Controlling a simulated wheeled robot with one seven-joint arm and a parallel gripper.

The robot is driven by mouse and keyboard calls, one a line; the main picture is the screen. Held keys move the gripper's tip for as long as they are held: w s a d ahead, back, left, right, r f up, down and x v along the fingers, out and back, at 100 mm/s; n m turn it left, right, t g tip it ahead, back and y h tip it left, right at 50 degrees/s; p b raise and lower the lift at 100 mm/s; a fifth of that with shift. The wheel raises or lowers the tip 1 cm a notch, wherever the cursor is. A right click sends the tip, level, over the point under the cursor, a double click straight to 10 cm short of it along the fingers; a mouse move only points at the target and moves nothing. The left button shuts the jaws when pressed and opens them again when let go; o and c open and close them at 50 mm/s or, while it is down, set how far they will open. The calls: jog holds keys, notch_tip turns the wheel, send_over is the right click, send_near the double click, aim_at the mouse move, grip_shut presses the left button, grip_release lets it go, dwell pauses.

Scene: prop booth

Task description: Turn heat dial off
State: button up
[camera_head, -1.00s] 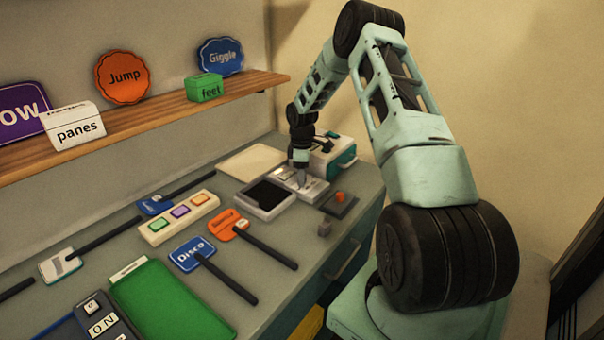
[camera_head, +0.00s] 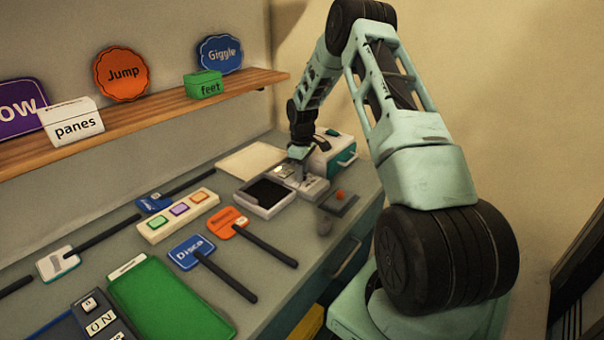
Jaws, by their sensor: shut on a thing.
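A white, flat-topped device (camera_head: 315,188) sits toward the far right of the counter. My gripper (camera_head: 299,179) points down at its top. The gripper is shut on a small part there, which I take to be the heat dial. The fingers hide nearly all of that part, so its setting and any marks around it cannot be read.
A dark-screened tray (camera_head: 265,194) lies just left of the device, and a white and teal box (camera_head: 335,154) stands behind it. Paddle signs (camera_head: 192,252) cover the nearer counter.

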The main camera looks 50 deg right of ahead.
jog(key=m+b, duration=0.1)
jog(key=m, duration=0.3)
jog(key=shift+m, duration=0.4)
jog(key=m, duration=0.3)
jog(key=shift+m+b, duration=0.3)
jog(key=shift+b, duration=0.05)
jog(key=m, duration=0.4)
jog(key=shift+m, duration=2.1)
jog(key=o, duration=1)
